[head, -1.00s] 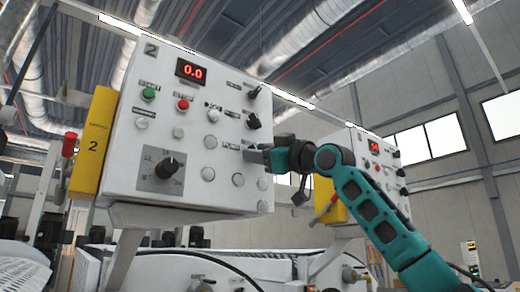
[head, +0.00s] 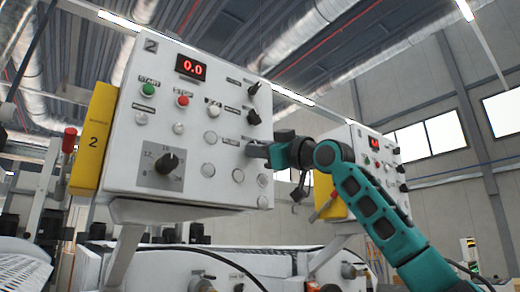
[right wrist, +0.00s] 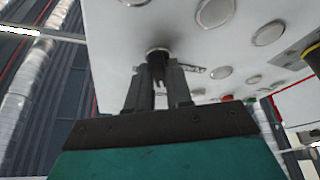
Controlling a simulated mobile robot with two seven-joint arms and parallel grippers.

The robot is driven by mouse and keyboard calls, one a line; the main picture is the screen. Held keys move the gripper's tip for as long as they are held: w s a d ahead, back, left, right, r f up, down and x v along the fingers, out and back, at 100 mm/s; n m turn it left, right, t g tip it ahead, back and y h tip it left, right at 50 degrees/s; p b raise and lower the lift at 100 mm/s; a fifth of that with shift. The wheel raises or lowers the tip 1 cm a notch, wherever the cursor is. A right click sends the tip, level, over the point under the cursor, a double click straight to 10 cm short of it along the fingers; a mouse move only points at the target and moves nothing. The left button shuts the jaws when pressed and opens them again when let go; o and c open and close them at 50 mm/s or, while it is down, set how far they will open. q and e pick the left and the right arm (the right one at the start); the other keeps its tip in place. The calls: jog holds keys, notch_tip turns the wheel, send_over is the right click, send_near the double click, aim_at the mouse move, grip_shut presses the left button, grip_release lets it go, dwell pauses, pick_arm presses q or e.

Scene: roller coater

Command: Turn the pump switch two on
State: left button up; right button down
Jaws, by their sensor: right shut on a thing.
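The white control panel marked 2 (head: 120,165) faces me, with a red 0.0 display and a right-hand column of black switches. My right gripper (head: 255,150) is at the panel's right side, below two black switches (head: 254,117). In the right wrist view, its two fingers (right wrist: 158,90) are shut on a small black switch (right wrist: 157,52) that stands out from the panel face. The fingers hide most of this switch, so I cannot tell which way it points. The label beside it is too blurred to read. My left gripper is not in view.
A large black dial (head: 167,162), a green START button (head: 148,90) and a red STOP button (head: 183,101) sit on the same panel. A second, similar panel (head: 362,150) stands behind to the right, close to my right arm. A yellow box (head: 95,135) is on the left side.

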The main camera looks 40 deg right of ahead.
jog(key=shift+a+m+h+b, duration=0.1)
jog(key=shift+m+h+b, duration=0.45)
jog(key=shift+m+h, duration=1.6)
jog(key=shift+a+m+h+b, duration=0.1)
jog(key=shift+m+h+b, duration=0.6)
jog(key=shift+m, duration=2.8)
jog(key=shift+m+h+b, duration=0.45)
jog(key=shift+m+h, duration=1.1)
jog(key=shift+m, duration=1.3)
jog(key=c, duration=1.1)
grip_release()
